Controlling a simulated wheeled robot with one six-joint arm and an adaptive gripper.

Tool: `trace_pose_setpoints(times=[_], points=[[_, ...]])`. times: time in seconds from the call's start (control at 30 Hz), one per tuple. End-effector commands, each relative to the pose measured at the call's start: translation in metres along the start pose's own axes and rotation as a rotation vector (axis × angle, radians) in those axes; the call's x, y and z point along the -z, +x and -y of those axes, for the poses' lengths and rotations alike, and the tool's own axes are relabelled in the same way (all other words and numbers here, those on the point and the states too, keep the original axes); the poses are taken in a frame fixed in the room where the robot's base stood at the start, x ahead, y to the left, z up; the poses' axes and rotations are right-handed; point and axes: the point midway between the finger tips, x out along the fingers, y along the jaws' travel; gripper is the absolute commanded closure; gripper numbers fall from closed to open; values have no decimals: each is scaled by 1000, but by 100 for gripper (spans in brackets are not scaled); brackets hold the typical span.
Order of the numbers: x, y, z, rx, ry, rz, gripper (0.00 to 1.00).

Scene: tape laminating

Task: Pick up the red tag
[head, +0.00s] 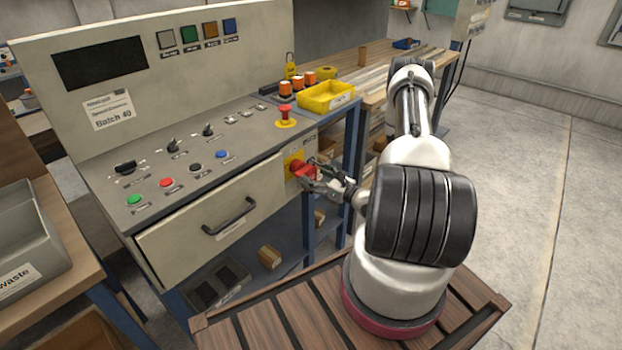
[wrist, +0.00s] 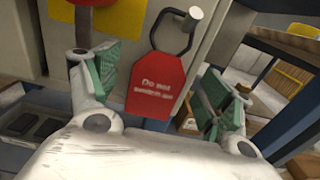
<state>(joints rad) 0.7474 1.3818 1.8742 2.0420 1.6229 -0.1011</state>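The red tag (wrist: 158,88) hangs by its dark wire shackle from a light metal peg (wrist: 195,13) on the machine's front in the wrist view. White lettering on it begins "Do not". My gripper (wrist: 160,100) is open, with one green-padded finger to the left of the tag and one to the right. Both fingers look apart from the tag.
The grey control console (head: 190,150) carries buttons, switches and a red emergency knob (head: 285,113). A drawer (head: 212,220) with a dark handle lies left of the tag. A yellow tray (head: 325,97) sits on the console's right end. Open floor lies at right.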

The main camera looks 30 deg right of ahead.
Motion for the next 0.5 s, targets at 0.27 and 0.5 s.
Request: trace_pose_setpoints(times=[0.27,0.5], points=[[0,0,0,0,0,0,64],[0,0,0,0,0,0,67]])
